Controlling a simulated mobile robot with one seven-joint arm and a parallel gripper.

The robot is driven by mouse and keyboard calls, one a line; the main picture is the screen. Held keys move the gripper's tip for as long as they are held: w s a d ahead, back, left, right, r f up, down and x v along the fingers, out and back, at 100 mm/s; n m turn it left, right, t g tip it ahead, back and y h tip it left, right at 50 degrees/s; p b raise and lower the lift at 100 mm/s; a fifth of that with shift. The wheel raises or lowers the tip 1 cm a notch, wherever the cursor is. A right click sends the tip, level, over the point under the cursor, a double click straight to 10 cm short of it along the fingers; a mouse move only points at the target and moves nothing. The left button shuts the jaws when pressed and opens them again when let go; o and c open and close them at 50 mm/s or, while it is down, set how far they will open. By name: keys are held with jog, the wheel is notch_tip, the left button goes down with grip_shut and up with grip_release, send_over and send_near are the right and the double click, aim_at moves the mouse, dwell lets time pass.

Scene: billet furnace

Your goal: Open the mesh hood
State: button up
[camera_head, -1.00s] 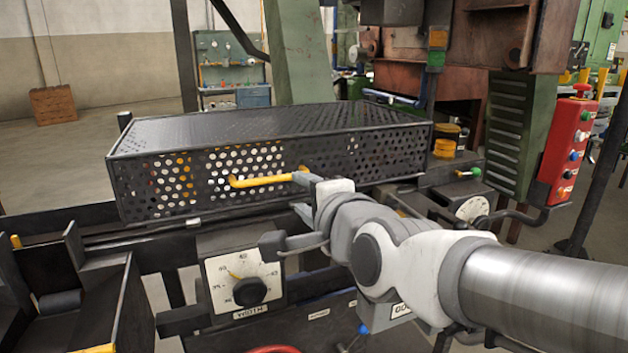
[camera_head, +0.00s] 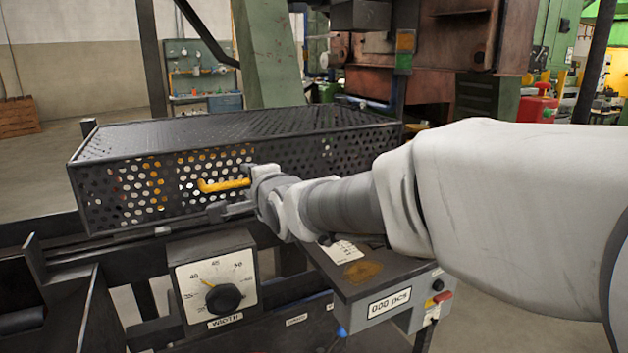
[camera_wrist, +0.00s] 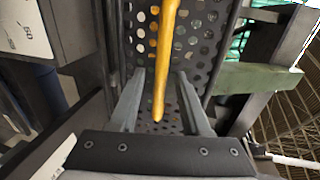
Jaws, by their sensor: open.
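The mesh hood (camera_head: 225,165) is a black perforated metal box, down over the line in the head view. Its yellow bar handle (camera_head: 215,186) sticks out from the front face. My gripper (camera_head: 232,192) is at the handle's right part, with its fingers open. In the wrist view the handle (camera_wrist: 166,55) runs lengthwise between the two grey fingers of my gripper (camera_wrist: 160,78), with a gap to each side. The mesh (camera_wrist: 200,35) lies behind it. Whether a finger touches the handle cannot be told; my wrist hides its right end in the head view.
A width dial box (camera_head: 215,283) stands just below and in front of the hood. A grey counter box (camera_head: 390,305) sits lower right. Dark rails (camera_head: 60,230) run along the left front. A green sloping column (camera_head: 268,55) rises behind the hood.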

jog(key=shift+w+a, duration=0.1)
jog(key=shift+w, duration=0.05)
grip_shut()
dwell(1.4)
